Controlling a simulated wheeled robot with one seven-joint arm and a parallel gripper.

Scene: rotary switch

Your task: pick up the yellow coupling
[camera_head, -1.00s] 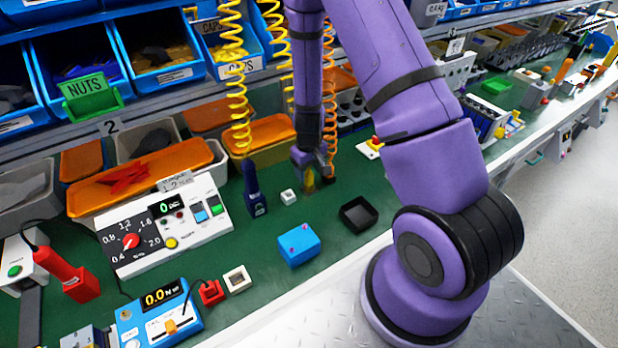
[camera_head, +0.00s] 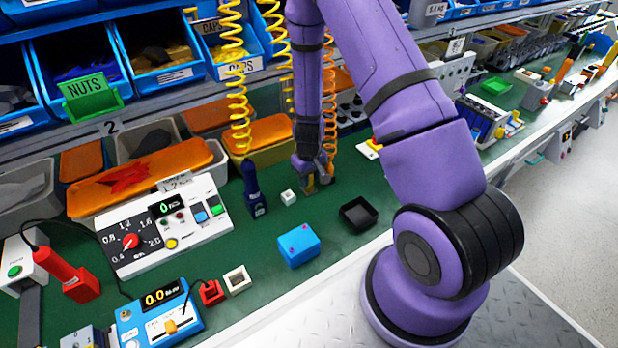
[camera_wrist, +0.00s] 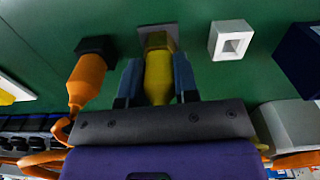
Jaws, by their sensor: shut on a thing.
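The yellow coupling (camera_wrist: 158,75) is in the wrist view, upright in the picture, between the two grey-blue fingers of my gripper (camera_wrist: 156,82). The fingers press on it from both sides. A grey square piece (camera_wrist: 157,38) shows at its far end; I cannot tell whether they are joined or whether the coupling is clear of the bench. In the head view my gripper (camera_head: 312,184) is low over the green bench, behind the black tray, and mostly hides the coupling.
An orange piece with a dark base (camera_wrist: 88,78) stands close beside the coupling. A white square ring (camera_wrist: 231,40) is on the other side. The black tray (camera_head: 358,214), blue box (camera_head: 298,246) and dark blue bottle (camera_head: 254,190) stand nearby on the bench.

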